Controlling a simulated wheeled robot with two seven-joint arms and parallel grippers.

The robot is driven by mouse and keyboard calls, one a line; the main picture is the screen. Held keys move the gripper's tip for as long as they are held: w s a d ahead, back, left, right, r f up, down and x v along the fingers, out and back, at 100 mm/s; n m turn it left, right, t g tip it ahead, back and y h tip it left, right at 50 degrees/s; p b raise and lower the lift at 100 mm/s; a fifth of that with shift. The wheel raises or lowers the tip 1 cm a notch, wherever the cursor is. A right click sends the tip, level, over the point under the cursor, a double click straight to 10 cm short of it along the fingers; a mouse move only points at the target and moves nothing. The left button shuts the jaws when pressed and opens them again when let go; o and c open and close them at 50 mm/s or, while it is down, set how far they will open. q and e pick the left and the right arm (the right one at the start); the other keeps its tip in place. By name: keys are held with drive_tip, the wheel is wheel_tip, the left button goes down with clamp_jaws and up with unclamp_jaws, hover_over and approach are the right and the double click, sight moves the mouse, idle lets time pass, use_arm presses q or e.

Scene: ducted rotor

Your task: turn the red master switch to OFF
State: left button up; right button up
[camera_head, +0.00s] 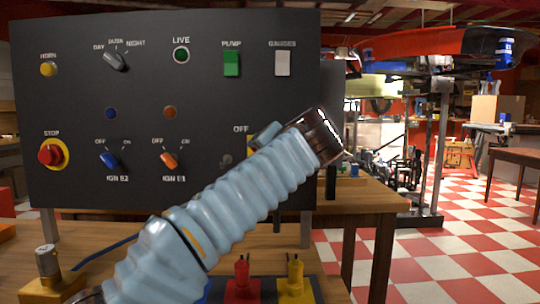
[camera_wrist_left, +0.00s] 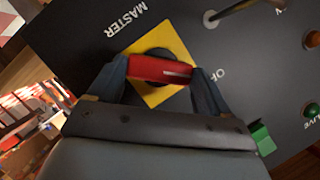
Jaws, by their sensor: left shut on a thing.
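The red master switch (camera_wrist_left: 160,70) shows in the left wrist view as a red bar handle on a dark round base. Behind it is a yellow square plate (camera_wrist_left: 180,48) on the black panel. My left gripper (camera_wrist_left: 163,78) has a finger at each end of the red handle and is shut on it. The handle lies at an angle to the plate's edges. The MASTER label (camera_wrist_left: 126,20) is clear; the OFF label (camera_wrist_left: 220,75) is partly hidden by a finger. In the head view my left arm covers the switch, leaving a yellow sliver and the OFF label (camera_head: 241,129). My right gripper is not in view.
The black panel (camera_head: 200,90) carries other controls: a red STOP button (camera_head: 50,154), a blue switch (camera_head: 109,160), an orange switch (camera_head: 169,160) and a green PUMP rocker (camera_head: 231,63). Red and yellow parts (camera_head: 295,280) stand on the wooden bench below my arm.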

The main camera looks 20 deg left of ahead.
use_arm(q)
drive_tip(key=shift+f, duration=0.15)
drive_tip(key=o, duration=1)
drive_tip(key=v, duration=1.4)
